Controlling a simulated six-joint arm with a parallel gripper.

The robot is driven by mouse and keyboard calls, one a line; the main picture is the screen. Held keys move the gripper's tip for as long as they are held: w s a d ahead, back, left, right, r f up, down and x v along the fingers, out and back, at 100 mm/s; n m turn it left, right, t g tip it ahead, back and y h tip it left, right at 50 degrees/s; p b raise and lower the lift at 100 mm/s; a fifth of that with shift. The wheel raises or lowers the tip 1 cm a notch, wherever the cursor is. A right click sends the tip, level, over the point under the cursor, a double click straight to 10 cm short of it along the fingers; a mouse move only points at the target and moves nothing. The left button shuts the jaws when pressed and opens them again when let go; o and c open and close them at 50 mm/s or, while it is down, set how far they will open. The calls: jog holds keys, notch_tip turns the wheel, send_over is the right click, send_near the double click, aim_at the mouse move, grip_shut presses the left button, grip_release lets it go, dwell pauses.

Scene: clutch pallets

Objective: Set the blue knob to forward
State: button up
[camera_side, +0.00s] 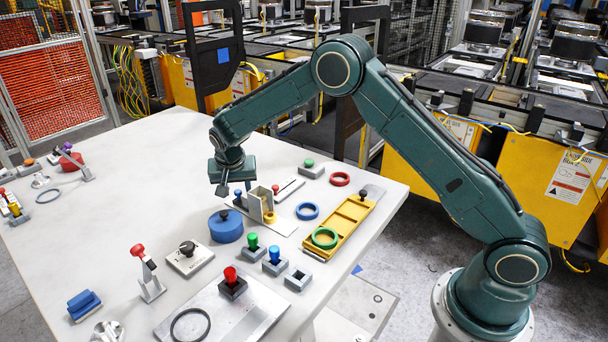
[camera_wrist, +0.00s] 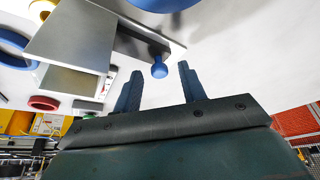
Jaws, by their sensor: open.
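A small blue knob (camera_side: 238,194) stands on a pale plate (camera_side: 284,227) with a dark slot, directly under my gripper (camera_side: 234,187). In the wrist view the blue knob (camera_wrist: 159,71) sits at the near end of the dark slot, between the fingertip ends of my gripper (camera_wrist: 160,78). My gripper is open, with a gap on both sides of the knob. An upright grey block (camera_wrist: 75,40) stands beside the slot. I cannot tell a forward mark on the plate.
A large blue round piece with a dark knob (camera_side: 225,230) stands just in front of the plate. A blue ring (camera_side: 307,211) and a yellow tray (camera_side: 320,243) lie to the right. Green (camera_side: 252,243) and blue (camera_side: 274,254) buttons stand nearer.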

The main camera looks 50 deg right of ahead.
jog(key=shift+r, duration=0.15)
jog(key=v, duration=1.3)
jog(key=shift+r, duration=0.25)
jog(key=shift+a, duration=0.15)
jog(key=w+d+g+y, duration=0.3)
jog(key=w+d, duration=0.1)
jog(key=shift+d+r, duration=0.2)
jog(key=shift+r, duration=0.25)
jog(key=shift+f, duration=0.1)
jog(key=shift+f, duration=6.8)
jog(key=shift+c, duration=0.4)
